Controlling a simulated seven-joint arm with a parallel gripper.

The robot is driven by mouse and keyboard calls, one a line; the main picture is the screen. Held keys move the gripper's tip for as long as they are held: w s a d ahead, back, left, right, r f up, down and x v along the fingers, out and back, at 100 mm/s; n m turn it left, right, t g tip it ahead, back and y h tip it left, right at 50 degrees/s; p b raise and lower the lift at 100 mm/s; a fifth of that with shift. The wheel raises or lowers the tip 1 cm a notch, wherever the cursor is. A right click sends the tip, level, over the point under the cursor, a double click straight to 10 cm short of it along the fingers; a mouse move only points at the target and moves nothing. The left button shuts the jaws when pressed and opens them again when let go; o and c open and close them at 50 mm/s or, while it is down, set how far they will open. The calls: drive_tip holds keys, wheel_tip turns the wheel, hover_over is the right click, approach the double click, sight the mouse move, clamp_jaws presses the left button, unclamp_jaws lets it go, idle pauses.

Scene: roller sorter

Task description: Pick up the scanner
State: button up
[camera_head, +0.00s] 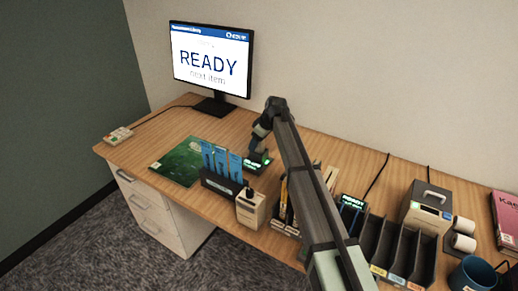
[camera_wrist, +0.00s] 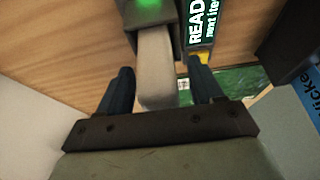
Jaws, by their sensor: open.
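The scanner (camera_wrist: 155,65) has a pale handle and a dark head with a green light at the top of the wrist view. Its handle lies between the two fingers of my gripper (camera_wrist: 160,80). The fingers are open, with one on each side, and a gap shows on the left. I cannot tell whether the right finger touches the handle. In the head view my gripper (camera_head: 262,149) reaches down at the middle of the desk, just above a small dark device with a green glow (camera_head: 255,166). My wrist partly hides the scanner there.
A small dark display reading READY (camera_wrist: 203,25) stands right beside the scanner. A holder with blue packets (camera_head: 222,163) and a pale box (camera_head: 250,208) stand close in front. A green mat (camera_head: 180,161) lies to the left. A monitor (camera_head: 211,60) stands behind.

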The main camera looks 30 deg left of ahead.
drive_tip(key=shift+c, duration=0.5)
drive_tip(key=c, duration=1)
drive_tip(key=shift+r, duration=0.1)
wheel_tip(320, 180, up, 9)
drive_tip(key=shift+s+a+r, duration=0.1)
drive_tip(key=shift+a, duration=0.05)
drive_tip(key=s+a+r, duration=0.1)
drive_tip(key=a+r, duration=0.2)
drive_tip(key=a, duration=0.6)
drive_tip(key=s+a+r, duration=0.2)
drive_tip(key=a+r, duration=0.2)
drive_tip(key=a, duration=0.5)
drive_tip(key=shift+s+r, duration=0.2)
drive_tip(key=shift+s, duration=0.05)
